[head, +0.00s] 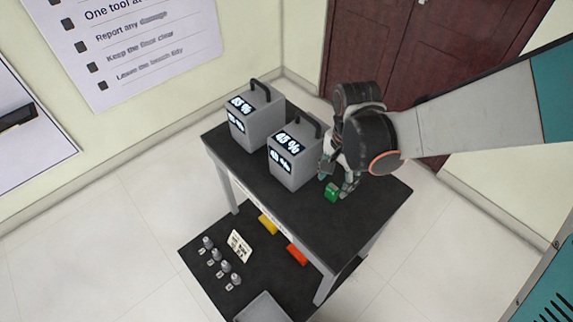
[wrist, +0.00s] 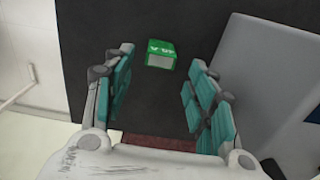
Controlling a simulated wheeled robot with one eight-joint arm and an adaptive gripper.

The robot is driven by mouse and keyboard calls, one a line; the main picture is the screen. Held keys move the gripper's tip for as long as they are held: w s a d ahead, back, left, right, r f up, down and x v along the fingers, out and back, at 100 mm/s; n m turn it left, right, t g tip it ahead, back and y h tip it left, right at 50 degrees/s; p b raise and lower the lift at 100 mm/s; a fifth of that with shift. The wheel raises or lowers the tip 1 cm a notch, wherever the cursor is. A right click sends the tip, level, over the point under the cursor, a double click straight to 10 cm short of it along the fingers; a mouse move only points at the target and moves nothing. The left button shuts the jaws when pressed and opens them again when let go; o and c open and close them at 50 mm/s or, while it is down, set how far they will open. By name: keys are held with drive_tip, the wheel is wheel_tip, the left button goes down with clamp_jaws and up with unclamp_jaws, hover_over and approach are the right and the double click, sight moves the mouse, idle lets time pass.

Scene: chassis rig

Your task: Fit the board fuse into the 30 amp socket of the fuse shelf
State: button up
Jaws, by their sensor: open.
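A small green block, which looks like the board fuse (head: 331,192), lies on the dark table top near its front edge. In the wrist view the fuse (wrist: 160,54) shows a white marking too small to read surely and a pale side face. My gripper (head: 337,180) is open just above and behind it in the head view. In the wrist view my gripper (wrist: 158,88) has its teal fingers spread wide, with nothing between the near parts; the fuse lies beyond, between the fingertip lines. I cannot pick out the 30 amp socket.
Two grey handled boxes with percent displays stand on the table, a left one (head: 254,118) and a nearer one (head: 292,158). Below are a yellow block (head: 268,224), a red block (head: 297,254), a cream card (head: 239,245), several small grey pieces and a grey tray (head: 262,308).

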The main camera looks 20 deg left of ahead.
sight(332, 187)
drive_tip(key=f+b, duration=0.2)
drive_tip(key=f, duration=0.1)
drive_tip(key=s+f+b, duration=0.1)
drive_tip(key=shift+s+a+f, duration=0.1)
drive_tip(key=shift+a+f, duration=0.2)
drive_tip(key=shift+f, duration=0.05)
drive_tip(key=c, duration=1)
drive_tip(key=shift+c, duration=0.2)
drive_tip(key=shift+r, duration=0.1)
